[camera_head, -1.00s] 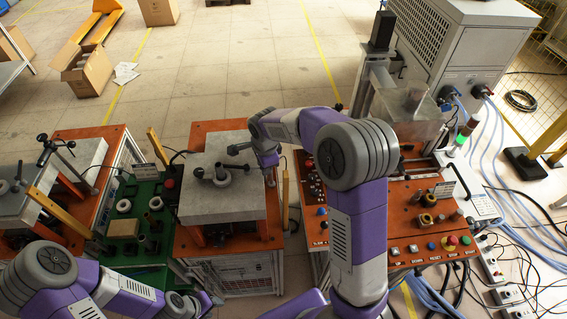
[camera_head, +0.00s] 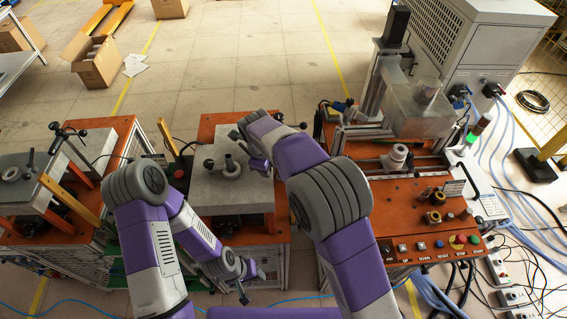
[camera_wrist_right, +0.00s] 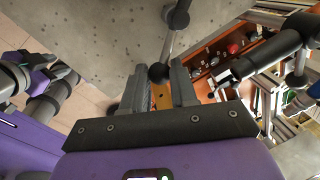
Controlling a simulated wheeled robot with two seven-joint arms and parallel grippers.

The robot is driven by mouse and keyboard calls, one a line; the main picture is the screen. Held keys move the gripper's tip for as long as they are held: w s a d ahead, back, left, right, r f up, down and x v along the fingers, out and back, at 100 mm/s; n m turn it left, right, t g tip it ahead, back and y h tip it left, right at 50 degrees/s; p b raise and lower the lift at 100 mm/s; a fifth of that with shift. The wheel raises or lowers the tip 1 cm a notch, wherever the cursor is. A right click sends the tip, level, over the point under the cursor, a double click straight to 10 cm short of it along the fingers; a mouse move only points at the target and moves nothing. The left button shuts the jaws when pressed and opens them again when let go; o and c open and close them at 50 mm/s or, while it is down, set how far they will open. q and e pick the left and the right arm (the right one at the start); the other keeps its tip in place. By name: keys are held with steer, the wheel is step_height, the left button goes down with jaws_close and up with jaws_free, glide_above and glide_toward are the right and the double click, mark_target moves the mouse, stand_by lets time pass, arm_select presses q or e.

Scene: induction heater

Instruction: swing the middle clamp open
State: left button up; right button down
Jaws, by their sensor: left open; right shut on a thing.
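The middle clamp (camera_head: 230,168) is a metal hub with a rod and black ball knobs. It sits on the grey stone-like top of the middle table (camera_head: 205,193). My right gripper (camera_wrist_right: 160,88) is at the clamp's right side, its fingers shut around the ball-ended handle; a black ball knob (camera_wrist_right: 158,73) and its metal rod (camera_wrist_right: 169,45) show at the fingertips in the right wrist view. The arm partly hides that contact in the head view. My left gripper (camera_head: 250,284) is open and empty, in front of the middle table and low.
A left table (camera_head: 15,190) carries another clamp with knobs. A control bench (camera_head: 400,215) with buttons and fittings stands to the right.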

steer(key=shift+s+a, duration=0.2)
steer(key=shift+a, duration=0.15)
steer(key=c, duration=0.9)
jaws_free()
steer(key=shift+w+d, duration=0.1)
steer(key=shift+d, duration=0.05)
steer(key=r, duration=0.2)
steer(key=s+r, duration=0.1)
steer(key=r, duration=0.4)
steer(key=shift+s+a+r, duration=0.2)
steer(key=shift+s+a, duration=0.05)
steer(key=shift+a, duration=0.1)
steer(key=shift+f, duration=0.1)
